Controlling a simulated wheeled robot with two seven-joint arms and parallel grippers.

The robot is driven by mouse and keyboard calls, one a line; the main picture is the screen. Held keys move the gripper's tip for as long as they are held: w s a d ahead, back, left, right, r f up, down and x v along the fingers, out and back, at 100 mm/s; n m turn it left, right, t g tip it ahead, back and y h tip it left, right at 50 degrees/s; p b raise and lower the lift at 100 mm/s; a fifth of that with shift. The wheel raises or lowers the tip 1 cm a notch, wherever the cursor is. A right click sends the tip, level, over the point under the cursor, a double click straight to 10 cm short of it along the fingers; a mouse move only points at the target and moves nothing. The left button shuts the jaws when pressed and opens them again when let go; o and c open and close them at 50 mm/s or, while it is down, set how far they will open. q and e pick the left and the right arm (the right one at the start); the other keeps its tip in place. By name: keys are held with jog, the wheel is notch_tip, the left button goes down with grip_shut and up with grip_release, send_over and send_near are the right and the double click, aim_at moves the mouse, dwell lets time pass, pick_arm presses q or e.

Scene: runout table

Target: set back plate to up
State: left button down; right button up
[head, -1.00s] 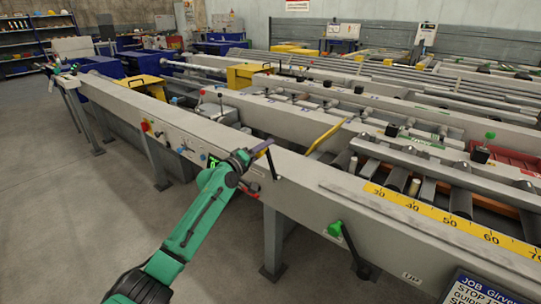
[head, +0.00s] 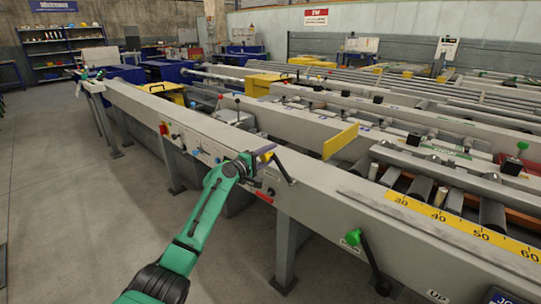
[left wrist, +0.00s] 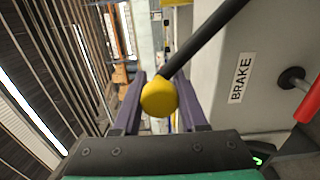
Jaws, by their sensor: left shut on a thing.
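In the head view my left gripper (head: 265,152) reaches the rail's front from the left and is at the top of a black lever (head: 282,170). In the left wrist view the lever (left wrist: 205,42) ends in a round yellow knob (left wrist: 159,97), which sits between my two purple fingers (left wrist: 159,100); the gripper is shut on it. A yellow plate (head: 341,141) stands up behind the rail, its broad face showing; I take it for the back plate. My right gripper is out of view.
A red handle (head: 264,197) is close below the lever; in the left wrist view it (left wrist: 309,102) is near a BRAKE label (left wrist: 240,78). A green-handled lever (head: 365,247) is farther right on the grey rail (head: 330,208). Floor at left is clear.

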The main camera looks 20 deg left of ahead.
pick_arm(q)
jog(key=shift+d+f, duration=0.25)
jog(key=shift+f, duration=0.15)
jog(key=c, duration=0.8)
grip_release()
jog(key=o, duration=0.3)
jog(key=shift+r, duration=0.2)
jog(key=shift+s+a, duration=0.1)
jog(key=shift+a, duration=0.05)
jog(key=shift+s+a, duration=0.15)
jog(key=shift+s, duration=0.1)
jog(key=v, duration=1.3)
jog(key=shift+s+p, duration=0.35)
jog(key=shift+s, duration=0.05)
